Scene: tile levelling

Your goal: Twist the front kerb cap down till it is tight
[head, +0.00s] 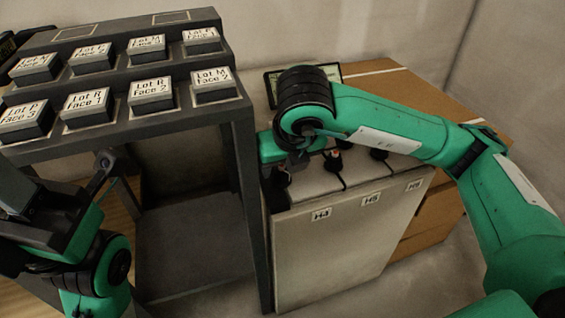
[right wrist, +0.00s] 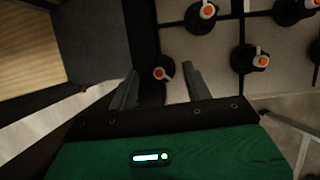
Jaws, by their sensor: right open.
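In the right wrist view, a dark cap with an orange centre and a pale pointer (right wrist: 160,73) sits on the dark strip beside the pale tiles; I take it for the front kerb cap. My right gripper (right wrist: 157,82) is open, with one finger on each side of this cap. No grip on it shows. In the head view my right gripper (head: 278,165) hangs over the left end of the tiled top, and the cap under it is mostly hidden. My left gripper (head: 110,165) is at the left, by the dark rack, and its jaws are unclear.
Several similar caps stand on the tile joints, one right of the gripper (right wrist: 262,61). A dark rack (head: 245,180) with lot-labelled blocks stands close on the left. Cardboard boxes (head: 425,215) are at the right.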

